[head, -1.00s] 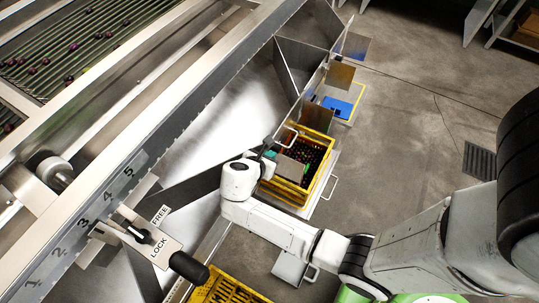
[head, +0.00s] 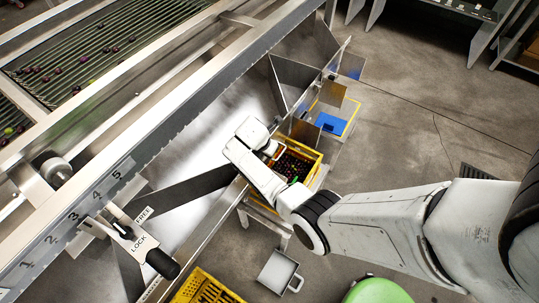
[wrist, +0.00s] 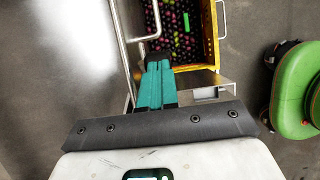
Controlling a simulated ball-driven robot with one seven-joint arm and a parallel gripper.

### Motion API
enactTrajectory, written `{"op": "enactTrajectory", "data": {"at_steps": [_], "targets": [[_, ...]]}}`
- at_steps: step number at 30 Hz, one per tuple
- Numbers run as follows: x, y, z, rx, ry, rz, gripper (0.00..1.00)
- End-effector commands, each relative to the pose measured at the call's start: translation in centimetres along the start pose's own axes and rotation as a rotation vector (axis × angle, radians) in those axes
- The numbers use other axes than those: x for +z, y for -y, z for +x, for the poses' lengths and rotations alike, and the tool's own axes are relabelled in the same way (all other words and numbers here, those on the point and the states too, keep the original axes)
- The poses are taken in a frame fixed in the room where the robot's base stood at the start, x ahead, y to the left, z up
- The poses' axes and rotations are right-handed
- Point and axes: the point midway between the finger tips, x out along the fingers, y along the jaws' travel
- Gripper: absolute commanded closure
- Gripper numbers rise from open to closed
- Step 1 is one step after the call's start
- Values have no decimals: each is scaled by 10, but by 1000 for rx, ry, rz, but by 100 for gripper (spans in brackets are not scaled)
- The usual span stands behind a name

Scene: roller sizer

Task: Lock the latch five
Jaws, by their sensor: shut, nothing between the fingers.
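A lever with a black handle (head: 162,263) sits on a plate (head: 125,230) marked FREE and LOCK, on the long metal rail at lower left. The handle points to the lower right, past the LOCK word; I cannot tell its exact setting. The rail carries a scale from 1 to 5, with the 5 (head: 117,173) above the lever. No separate latch marked five is clear to me. My gripper's teal fingers (wrist: 155,85) are shut and empty beside a metal handle bar (wrist: 158,20) and the yellow crate. In the head view my wrist mostly hides them. They are far from the lever.
A yellow crate (head: 317,170) of dark fruit stands beside the chute, with metal dividers (head: 292,72) behind it. Another yellow crate (head: 205,290) is at the bottom. A grey tray-like piece with a handle (head: 278,270) is low at centre. Open floor lies at right.

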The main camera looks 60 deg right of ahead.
Motion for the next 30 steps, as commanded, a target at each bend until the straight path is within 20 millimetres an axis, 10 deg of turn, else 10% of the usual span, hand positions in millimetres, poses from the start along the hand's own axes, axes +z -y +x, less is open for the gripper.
{"op": "enactTrajectory", "data": {"at_steps": [18, 30], "targets": [[15, -1, 54, -1, -582, 1, 100], [16, -1, 64, -1, -572, -1, 100]]}}
